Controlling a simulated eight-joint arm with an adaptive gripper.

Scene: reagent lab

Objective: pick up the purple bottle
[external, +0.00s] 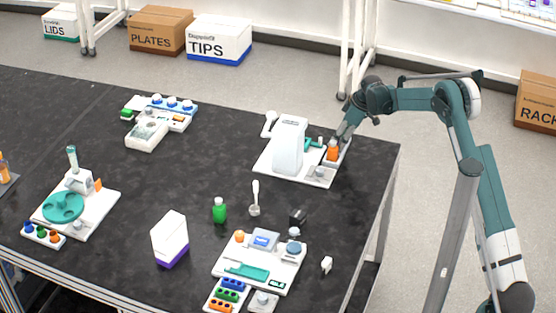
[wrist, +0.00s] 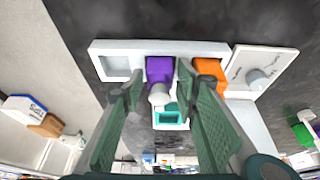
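The purple bottle (wrist: 160,70), with a pale cap (wrist: 159,95), sits in a white slotted holder (wrist: 117,48) in the wrist view. My gripper (wrist: 159,82) is open, with its two green fingers spread on either side of the purple bottle in the picture. I cannot tell whether the right finger touches it. In the external view my gripper (external: 343,135) is over the far right corner of the white station (external: 325,180), and I cannot make out the purple bottle there.
An orange bottle (wrist: 209,68) stands close to the right of the purple one, near my right finger; it also shows in the external view (external: 333,150). The holder's left slot is empty. A tall white device (external: 289,146) stands left of the bottles. A green bottle (external: 219,210) stands farther off.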

